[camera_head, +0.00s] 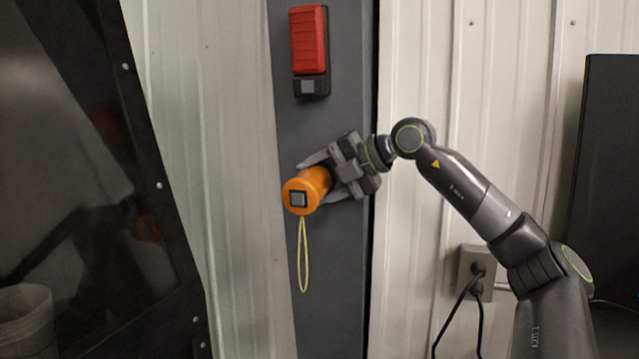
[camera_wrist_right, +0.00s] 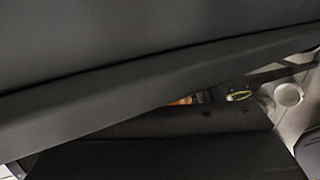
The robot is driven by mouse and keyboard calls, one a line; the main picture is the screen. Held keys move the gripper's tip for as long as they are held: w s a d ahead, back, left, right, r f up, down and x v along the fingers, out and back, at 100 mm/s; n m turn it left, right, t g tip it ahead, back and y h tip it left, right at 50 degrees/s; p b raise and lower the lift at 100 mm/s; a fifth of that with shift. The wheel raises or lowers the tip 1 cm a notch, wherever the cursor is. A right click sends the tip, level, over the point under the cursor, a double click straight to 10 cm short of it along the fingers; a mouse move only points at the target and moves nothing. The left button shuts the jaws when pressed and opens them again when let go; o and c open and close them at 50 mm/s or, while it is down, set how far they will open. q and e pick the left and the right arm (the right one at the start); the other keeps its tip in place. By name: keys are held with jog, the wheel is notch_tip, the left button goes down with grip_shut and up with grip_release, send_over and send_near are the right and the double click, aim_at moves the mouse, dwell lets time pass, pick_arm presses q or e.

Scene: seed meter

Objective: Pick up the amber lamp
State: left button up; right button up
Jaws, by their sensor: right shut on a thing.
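The amber lamp (camera_head: 306,191) is an orange cylinder with a grey square on its end and a yellow cord loop hanging below. In the head view it is in front of the dark grey wall post. My right gripper (camera_head: 322,179) comes from the right and is shut on the lamp, one finger above and one below it. In the right wrist view dark surfaces fill most of the picture. Only a small orange patch (camera_wrist_right: 180,101) shows there. I cannot tell whether the lamp touches the post. My left gripper is not in view.
A red device (camera_head: 309,40) with a dark lower end is on the post (camera_head: 335,290) above the lamp. A dark-framed panel (camera_head: 150,180) stands at the left. A wall socket (camera_head: 476,268) with black cables is at the lower right. A dark panel (camera_head: 610,170) stands at the right edge.

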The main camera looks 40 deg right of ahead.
jog(key=s+a+r+p, duration=0.2)
jog(key=s+a+r, duration=0.1)
jog(key=a, duration=0.5)
jog(key=s+a+r+p, duration=0.2)
jog(key=s+a, duration=0.3)
jog(key=a, duration=0.3)
jog(key=shift+s+a+r, duration=0.2)
jog(key=shift+s+r, duration=0.05)
jog(key=shift+r, duration=0.65)
